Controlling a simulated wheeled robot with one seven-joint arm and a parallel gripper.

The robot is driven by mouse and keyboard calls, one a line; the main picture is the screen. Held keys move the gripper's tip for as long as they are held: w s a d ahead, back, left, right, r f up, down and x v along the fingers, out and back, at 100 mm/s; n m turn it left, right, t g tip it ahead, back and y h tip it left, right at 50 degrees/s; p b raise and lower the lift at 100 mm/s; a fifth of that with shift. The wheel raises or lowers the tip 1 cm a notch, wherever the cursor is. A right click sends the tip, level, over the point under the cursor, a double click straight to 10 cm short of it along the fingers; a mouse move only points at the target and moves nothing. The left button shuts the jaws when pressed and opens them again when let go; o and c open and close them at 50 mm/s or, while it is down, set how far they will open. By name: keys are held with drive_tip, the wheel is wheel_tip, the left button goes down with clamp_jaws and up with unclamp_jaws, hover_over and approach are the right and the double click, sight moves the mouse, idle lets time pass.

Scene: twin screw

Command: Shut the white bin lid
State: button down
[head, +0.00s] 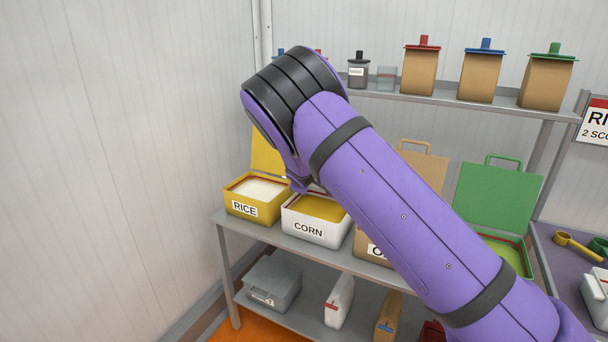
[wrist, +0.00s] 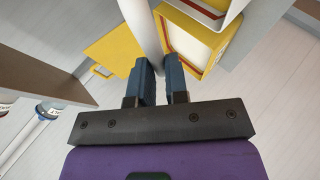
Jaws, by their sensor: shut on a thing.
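The white bin (head: 308,228), labelled CORN, stands on the upper shelf with yellow contents, its top uncovered in the part I see. Its lid is hidden behind my arm in the head view. In the wrist view, a pale strip that looks like the white lid (wrist: 141,28) seen edge-on runs down between the fingers of my gripper (wrist: 161,72). The gripper is shut on it, and the lid stands raised from the bin. A pale corner at the top right of the wrist view appears to be the white bin (wrist: 228,8).
The open yellow RICE bin (head: 243,209) is close on the left, its yellow lid (head: 266,152) raised. To the right are a tan bin (head: 365,246) and a green bin with its lid (head: 497,198) up. Jars and canisters (head: 420,70) line the shelf above.

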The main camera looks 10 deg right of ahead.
drive_tip(key=s+a+f+t+h, duration=0.1)
drive_tip(key=s+f+t, duration=0.1)
drive_tip(key=f, duration=0.5)
drive_tip(key=s+a+f+n+t+h, duration=0.1)
drive_tip(key=f+t, duration=0.1)
drive_tip(key=f, duration=0.6)
drive_tip(key=shift+s+f+t, duration=0.3)
drive_tip(key=shift+s, duration=0.05)
drive_tip(key=shift+a, duration=0.1)
idle(0.4)
drive_tip(key=c, duration=1.1)
unclamp_jaws()
drive_tip(key=shift+w+f, duration=0.15)
